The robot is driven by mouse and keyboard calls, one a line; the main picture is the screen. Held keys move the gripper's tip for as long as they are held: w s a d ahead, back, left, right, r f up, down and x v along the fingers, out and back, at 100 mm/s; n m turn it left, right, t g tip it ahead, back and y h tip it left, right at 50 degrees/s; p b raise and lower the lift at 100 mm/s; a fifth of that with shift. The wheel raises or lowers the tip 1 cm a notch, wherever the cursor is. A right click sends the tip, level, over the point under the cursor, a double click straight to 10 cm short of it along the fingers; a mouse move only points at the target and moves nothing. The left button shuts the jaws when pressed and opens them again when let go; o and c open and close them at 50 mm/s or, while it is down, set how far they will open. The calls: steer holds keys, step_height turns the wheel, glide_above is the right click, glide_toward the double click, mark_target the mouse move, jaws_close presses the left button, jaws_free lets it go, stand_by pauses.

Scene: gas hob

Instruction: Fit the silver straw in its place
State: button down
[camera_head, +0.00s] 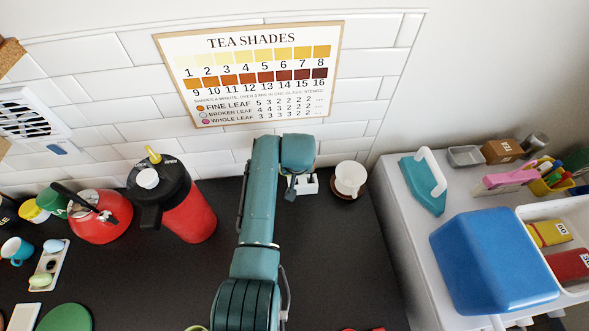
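I cannot make out a silver straw in the head view; it may be hidden behind my arm or too small to tell. My gripper (291,190) is at the back of the dark counter, near the wall, pointing down below the end of my teal arm. It is small and partly hidden by the arm, so its opening does not show. A small white block (309,184) with dark marks stands right beside it. I cannot tell whether they touch. A large red flask (190,212) with a black top and a yellow tip (153,154) stands left of my arm.
A white cup (350,178) on a brown saucer stands right of my gripper. A red kettle (101,217), several cups and a white tray (50,265) are at left. A white cabinet at right holds a blue box (492,262) and a teal iron (423,185). The counter right of my arm is mostly clear.

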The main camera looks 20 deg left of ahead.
steer(key=shift+f, duration=0.25)
steer(key=c, duration=1.2)
jaws_free()
steer(key=shift+c, duration=1)
step_height(320, 180, up, 9)
steer(key=p, duration=0.7)
